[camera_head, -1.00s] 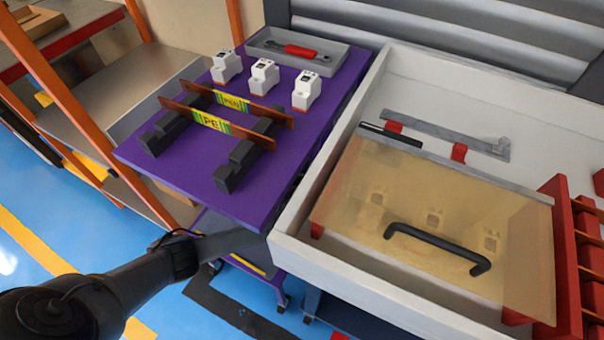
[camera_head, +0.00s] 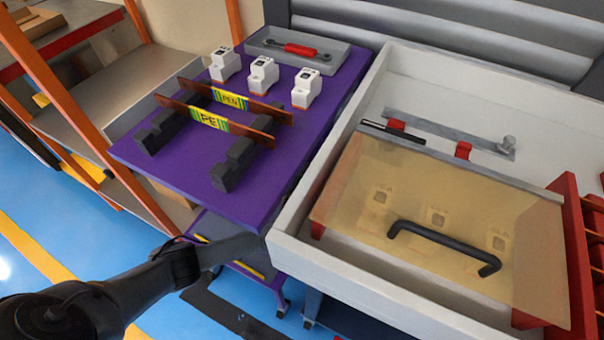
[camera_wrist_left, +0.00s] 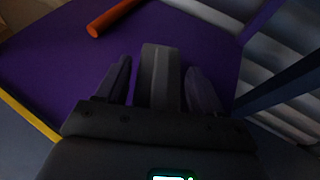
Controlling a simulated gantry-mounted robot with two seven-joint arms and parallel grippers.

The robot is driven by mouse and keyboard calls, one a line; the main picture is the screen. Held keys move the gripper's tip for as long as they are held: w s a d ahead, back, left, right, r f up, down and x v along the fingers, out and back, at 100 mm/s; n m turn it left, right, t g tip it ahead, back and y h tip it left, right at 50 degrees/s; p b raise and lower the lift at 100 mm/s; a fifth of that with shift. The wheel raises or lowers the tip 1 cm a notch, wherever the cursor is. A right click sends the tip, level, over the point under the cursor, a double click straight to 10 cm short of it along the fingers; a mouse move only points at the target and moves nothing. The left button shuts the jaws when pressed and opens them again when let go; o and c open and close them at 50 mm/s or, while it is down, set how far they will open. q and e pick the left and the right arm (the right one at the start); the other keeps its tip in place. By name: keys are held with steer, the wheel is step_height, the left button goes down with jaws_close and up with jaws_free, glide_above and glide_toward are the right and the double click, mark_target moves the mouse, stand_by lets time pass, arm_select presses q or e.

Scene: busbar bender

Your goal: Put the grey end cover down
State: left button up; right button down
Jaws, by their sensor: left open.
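A grey block (camera_wrist_left: 160,75), likely the end cover, shows in the left wrist view over a purple surface (camera_wrist_left: 60,50). My left gripper (camera_wrist_left: 159,78) is open, with one finger on either side of the block. Dark gaps show between the block and both fingers; whether it rests on the surface is hard to tell in the dim light. In the head view my left arm reaches in below the purple table top (camera_head: 180,185), which hides the gripper and the block. My right gripper is in neither view.
An orange rod (camera_wrist_left: 113,18) lies near the block. On the table top are black supports (camera_head: 235,162) carrying copper bars, several white breakers (camera_head: 263,75), and a grey tray (camera_head: 272,45) with a red-handled tool. A white enclosure (camera_head: 345,285) with a clear handled cover (camera_head: 400,185) stands right.

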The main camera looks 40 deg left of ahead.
arm_select(q)
steer(key=shift+r, duration=0.2)
steer(key=shift+s+d+r+p, duration=0.15)
steer(key=shift+s+r+p, duration=0.1)
steer(key=shift+p, duration=0.1)
steer(key=p+v, duration=0.7)
steer(key=v, duration=0.3)
steer(key=shift+d, duration=0.15)
steer(key=shift+s+d+p, duration=0.3)
steer(key=shift+s+p, duration=0.05)
steer(key=shift+s, duration=0.15)
steer(key=shift+r, duration=0.15)
